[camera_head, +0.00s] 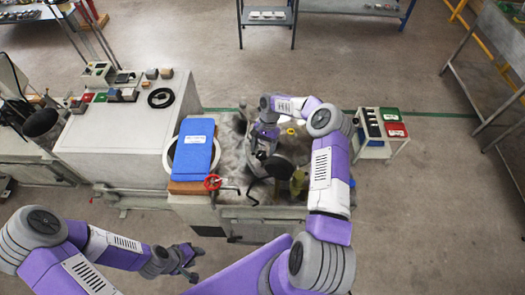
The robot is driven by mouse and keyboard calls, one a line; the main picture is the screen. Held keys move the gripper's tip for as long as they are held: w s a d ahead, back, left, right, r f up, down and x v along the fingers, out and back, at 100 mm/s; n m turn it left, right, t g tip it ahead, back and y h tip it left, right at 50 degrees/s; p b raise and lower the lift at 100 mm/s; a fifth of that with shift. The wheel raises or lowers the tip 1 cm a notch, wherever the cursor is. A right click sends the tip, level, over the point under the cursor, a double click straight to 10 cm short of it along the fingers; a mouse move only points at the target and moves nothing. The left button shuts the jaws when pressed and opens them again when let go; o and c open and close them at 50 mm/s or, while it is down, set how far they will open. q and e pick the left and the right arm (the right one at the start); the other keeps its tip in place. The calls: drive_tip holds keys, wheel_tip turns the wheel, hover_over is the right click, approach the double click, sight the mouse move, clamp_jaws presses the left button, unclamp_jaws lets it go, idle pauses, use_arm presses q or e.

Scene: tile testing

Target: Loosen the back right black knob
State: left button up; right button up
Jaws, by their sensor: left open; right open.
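The grey metal machine top (235,160) is in the middle of the head view, with a round fixture on it. A dark round part (279,166) shows on the fixture. I cannot tell which small dark part is the back right black knob; my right arm and gripper cover part of that area. My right gripper (262,150) is over the back of the fixture, pointing down, open. I cannot tell whether it touches anything. My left gripper (190,264) is open and empty, low in front of the machine, apart from it.
A blue board (193,150) lies left of the fixture, with a red handwheel (212,182) near its front. A white cabinet top (120,130) is farther left. A small stand (382,128) with red and green boxes is at the right. Open floor lies right of the machine.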

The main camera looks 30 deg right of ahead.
drive_tip(key=shift+x, duration=0.85)
